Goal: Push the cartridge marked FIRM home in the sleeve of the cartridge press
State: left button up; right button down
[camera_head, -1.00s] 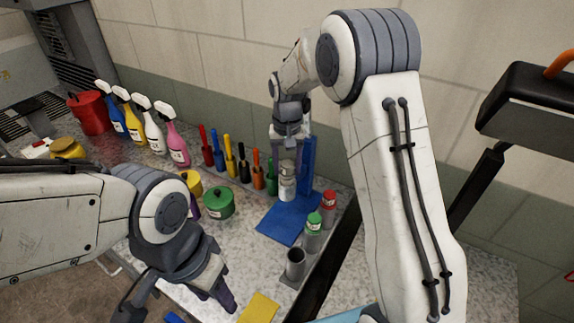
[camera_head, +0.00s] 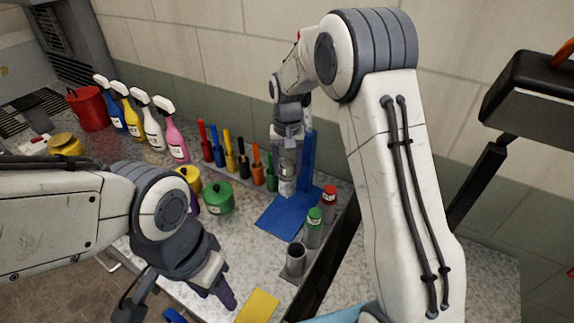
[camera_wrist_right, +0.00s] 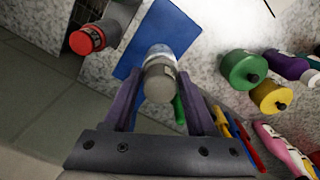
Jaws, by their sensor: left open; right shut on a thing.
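The cartridge press has a blue base plate (camera_head: 280,218) and a blue upright (camera_head: 308,165). A pale cartridge (camera_head: 287,186) stands upright over the plate, beside the upright. My right gripper (camera_head: 287,168) points down and is shut on this cartridge. In the right wrist view the cartridge (camera_wrist_right: 160,80) shows between the fingers, with a clear or whitish end and a grey body. I cannot read its marking, and I cannot make out the sleeve or how deep the cartridge sits. My left gripper (camera_head: 222,290) is open and empty, low over the near edge of the bench.
A green pot (camera_head: 218,198) is to the left. A yellow cloth (camera_head: 258,306) lies in front.

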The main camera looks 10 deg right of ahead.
jog(key=shift+f, duration=0.2)
jog(key=shift+c, duration=0.6)
grip_release()
jog(key=shift+r, duration=0.15)
notch_tip(320, 180, up, 5)
jog(key=p, duration=0.4)
